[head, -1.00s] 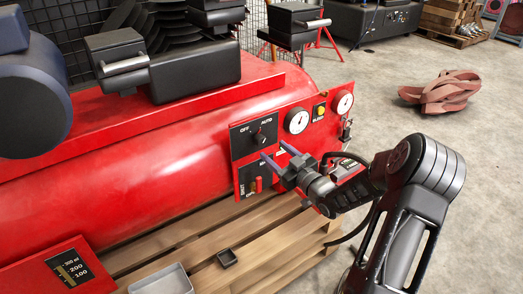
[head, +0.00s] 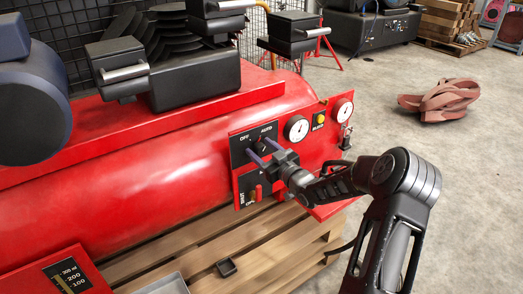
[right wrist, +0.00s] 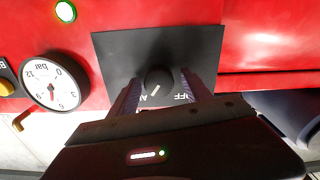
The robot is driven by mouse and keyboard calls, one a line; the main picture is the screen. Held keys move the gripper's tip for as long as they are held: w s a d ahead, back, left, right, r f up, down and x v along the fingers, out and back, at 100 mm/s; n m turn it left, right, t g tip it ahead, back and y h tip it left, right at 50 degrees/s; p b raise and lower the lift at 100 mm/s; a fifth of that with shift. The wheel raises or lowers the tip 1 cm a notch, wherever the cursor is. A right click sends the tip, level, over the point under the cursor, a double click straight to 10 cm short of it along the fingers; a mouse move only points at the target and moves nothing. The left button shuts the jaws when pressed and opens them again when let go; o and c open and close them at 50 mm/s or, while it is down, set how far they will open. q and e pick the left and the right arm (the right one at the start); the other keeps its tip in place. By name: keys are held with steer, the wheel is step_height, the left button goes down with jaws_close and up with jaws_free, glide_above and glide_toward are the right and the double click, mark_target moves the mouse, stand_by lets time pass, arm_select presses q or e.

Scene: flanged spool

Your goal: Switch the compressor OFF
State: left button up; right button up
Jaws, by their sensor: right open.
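The red compressor (head: 150,175) has a black panel (head: 239,153) with a rotary knob between the labels OFF and AUTO. The knob (right wrist: 158,80) is black and round in the right wrist view, where the panel appears upside down. Its white line points toward the AUTO side. My right gripper (head: 259,151) is open at the panel, with one finger on each side of the knob. In the head view the fingers mostly cover the knob; I cannot tell whether they touch it. My left gripper is not in view.
Two gauges (head: 297,128) and a yellow button (head: 320,118) sit right of the knob. A red switch (head: 258,191) is on a panel below it. The compressor rests on a wooden pallet (head: 200,255). The floor to the right is mostly open.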

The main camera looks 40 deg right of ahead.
steer(key=shift+c, duration=0.5)
jaws_close()
